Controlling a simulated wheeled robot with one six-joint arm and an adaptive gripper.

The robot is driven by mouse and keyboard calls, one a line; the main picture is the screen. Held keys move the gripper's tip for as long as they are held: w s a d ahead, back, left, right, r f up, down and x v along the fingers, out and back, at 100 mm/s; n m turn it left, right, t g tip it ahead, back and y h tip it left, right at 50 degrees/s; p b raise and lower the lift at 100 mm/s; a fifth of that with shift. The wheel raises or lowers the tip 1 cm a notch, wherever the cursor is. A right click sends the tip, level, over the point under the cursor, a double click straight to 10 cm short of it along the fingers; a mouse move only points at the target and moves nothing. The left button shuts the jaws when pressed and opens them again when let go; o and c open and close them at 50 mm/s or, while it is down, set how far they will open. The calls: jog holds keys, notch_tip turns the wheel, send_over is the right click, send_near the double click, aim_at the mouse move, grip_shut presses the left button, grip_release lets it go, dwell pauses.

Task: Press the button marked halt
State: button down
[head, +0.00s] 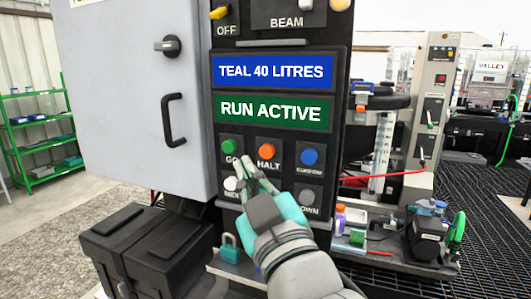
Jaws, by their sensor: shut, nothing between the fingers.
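The orange button (267,146) above the label HALT is in the top row of a dark control panel (335,130), right of a green button (229,146) marked GO. My gripper (254,162) is shut and empty, reaching up towards the panel from below. Its fingertips overlap the panel between the GO and HALT labels, below and slightly left of the orange button. The orange button's face is not covered. I cannot tell whether the fingertips touch the panel.
A blue button (310,157) is at right. A white button (233,184) and a grey button (308,198) are below. A green screen (273,110) reads RUN ACTIVE. A grey cabinet door (135,90) is at left. Black boxes (125,245) and a teal padlock (230,248) are below.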

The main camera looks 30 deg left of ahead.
aim_at(264, 158)
jog(key=shift+w+a, duration=0.2)
jog(key=shift+w, duration=0.55)
jog(key=shift+w+a, duration=0.15)
jog(key=shift+w, duration=0.6)
jog(key=shift+w+a, duration=0.2)
jog(key=shift+w, duration=0.55)
jog(key=shift+w, duration=0.2)
jog(key=shift+w+a, duration=0.1)
jog(key=shift+w, duration=0.15)
jog(key=shift+w+a, duration=0.15)
jog(key=shift+w, duration=0.4)
dwell(0.6)
jog(key=shift+s, duration=0.1)
jog(key=shift+s+d, duration=0.25)
jog(key=shift+s, duration=0.65)
jog(key=shift+s, duration=0.1)
jog(key=shift+s+d, duration=0.2)
jog(key=shift+s, duration=0.6)
jog(key=shift+s+d, duration=0.2)
jog(key=shift+s, duration=0.55)
jog(key=shift+s+d, duration=0.2)
jog(key=shift+s, duration=0.6)
